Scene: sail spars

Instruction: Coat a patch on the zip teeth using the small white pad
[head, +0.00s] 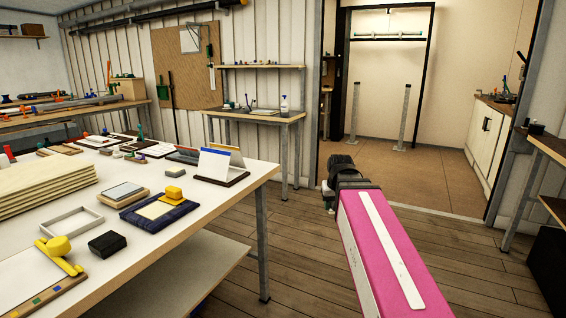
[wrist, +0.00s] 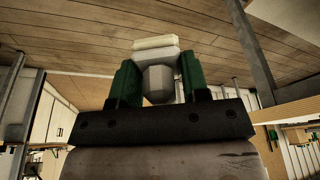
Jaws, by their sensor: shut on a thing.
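My gripper (wrist: 157,72) is shut on the small white pad (wrist: 156,43), between two green fingers in the wrist view. The pad has a pale, flat top face and a grey rounded knob below it. In the head view my gripper (head: 329,194) is over the open floor, right of the table and well apart from it. I cannot pick out the zip teeth for certain in either view.
The white worktable (head: 216,217) at left holds a dark blue cloth piece (head: 170,219) with a yellow block, a black block (head: 107,244), a grey frame (head: 72,222) and stacked cream cloth (head: 45,182). A shelf bench (head: 255,115) stands behind. The wooden floor between is clear.

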